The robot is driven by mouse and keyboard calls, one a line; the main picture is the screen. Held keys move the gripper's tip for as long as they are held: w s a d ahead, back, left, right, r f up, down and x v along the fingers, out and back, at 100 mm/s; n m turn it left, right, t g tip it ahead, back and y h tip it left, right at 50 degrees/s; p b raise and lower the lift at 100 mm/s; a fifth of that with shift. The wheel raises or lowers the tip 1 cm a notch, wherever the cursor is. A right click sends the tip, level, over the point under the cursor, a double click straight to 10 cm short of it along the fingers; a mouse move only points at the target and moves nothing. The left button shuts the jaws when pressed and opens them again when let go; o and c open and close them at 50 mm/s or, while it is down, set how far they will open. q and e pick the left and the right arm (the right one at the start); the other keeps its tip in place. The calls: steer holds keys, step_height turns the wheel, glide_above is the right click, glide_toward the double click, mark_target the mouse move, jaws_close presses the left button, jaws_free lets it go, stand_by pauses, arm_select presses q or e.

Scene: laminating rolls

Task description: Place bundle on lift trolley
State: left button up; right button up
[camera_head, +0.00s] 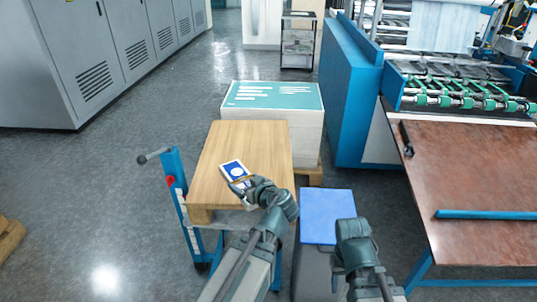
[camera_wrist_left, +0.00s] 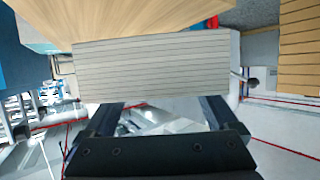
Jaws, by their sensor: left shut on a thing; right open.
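The bundle (camera_head: 232,168), a small stack with a blue and white top, is at my left gripper (camera_head: 241,186). It shows in the left wrist view as a pale block of layered sheets (camera_wrist_left: 150,70) between the two fingers (camera_wrist_left: 160,108). My left gripper is shut on it. The bundle is over the wooden top (camera_head: 222,150) of the lift trolley, near its middle right; I cannot tell whether it touches the wood. The trolley has a blue post (camera_head: 174,172) with a handle on its left. My right gripper (camera_head: 351,235) is open, to the right of the trolley; its fingertips are hard to make out.
A tall stack with a teal printed top (camera_head: 275,96) stands on a pallet behind the trolley. A blue-topped stand (camera_head: 327,214) is right of the trolley. A machine with a reddish table (camera_head: 478,180) fills the right. Grey cabinets (camera_head: 90,55) line the left; floor between is clear.

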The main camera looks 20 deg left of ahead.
arm_select(q)
steer(key=s+a+f+n+g+y+b, duration=0.2)
steer(key=s+a+f+b, duration=0.1)
steer(key=f+b, duration=0.15)
steer(key=b, duration=0.1)
glide_above(222, 187)
step_height(222, 187, down, 2)
steer(key=shift+f+n, duration=0.1)
steer(key=shift+n, duration=0.2)
step_height(222, 187, down, 4)
steer(key=b, duration=0.4)
steer(key=shift+r, duration=0.25)
